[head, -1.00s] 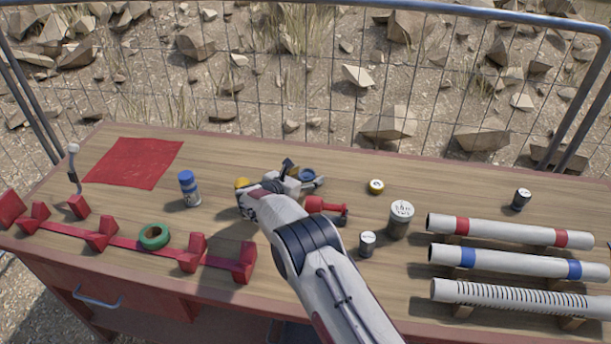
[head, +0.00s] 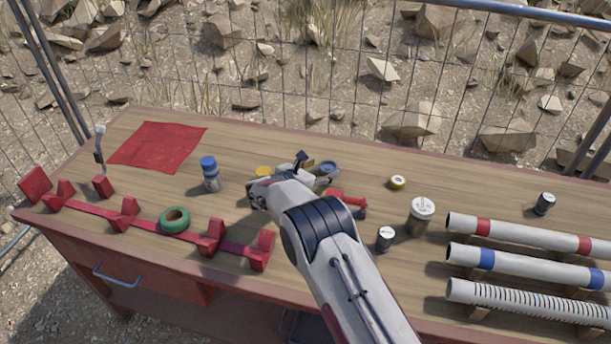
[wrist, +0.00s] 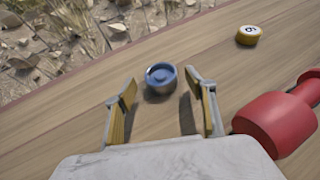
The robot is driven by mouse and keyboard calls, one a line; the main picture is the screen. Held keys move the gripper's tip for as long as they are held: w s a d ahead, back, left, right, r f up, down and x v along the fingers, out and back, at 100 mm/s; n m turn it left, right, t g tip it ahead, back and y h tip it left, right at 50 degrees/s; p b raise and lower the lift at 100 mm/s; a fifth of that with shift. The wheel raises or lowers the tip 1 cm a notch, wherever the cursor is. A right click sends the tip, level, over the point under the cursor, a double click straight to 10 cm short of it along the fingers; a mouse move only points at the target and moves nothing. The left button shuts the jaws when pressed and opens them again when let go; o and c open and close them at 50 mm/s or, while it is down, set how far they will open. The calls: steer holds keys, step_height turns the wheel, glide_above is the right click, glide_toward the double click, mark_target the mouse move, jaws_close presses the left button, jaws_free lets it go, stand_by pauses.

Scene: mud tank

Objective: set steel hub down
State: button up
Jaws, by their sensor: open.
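The steel hub, which I take to be the round blue-grey piece with a hollow top (head: 328,167), stands on the wooden bench top. It also shows in the wrist view (wrist: 160,78), just ahead of the gap between my fingers. My gripper (wrist: 160,92) is open, with one yellow-padded finger on each side of the gap and no finger seen touching the hub. In the head view my gripper (head: 312,171) is low over the bench, and my wrist hides part of it.
A red dumbbell-shaped piece (wrist: 275,122) lies close by my right finger. A yellow numbered piece (wrist: 248,35) is beyond it. A blue-capped bottle (head: 210,174), white canister (head: 421,213), small can (head: 385,239), green tape (head: 174,220) and red cloth (head: 158,147) are on the bench.

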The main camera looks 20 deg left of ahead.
steer(key=shift+v, duration=4.1)
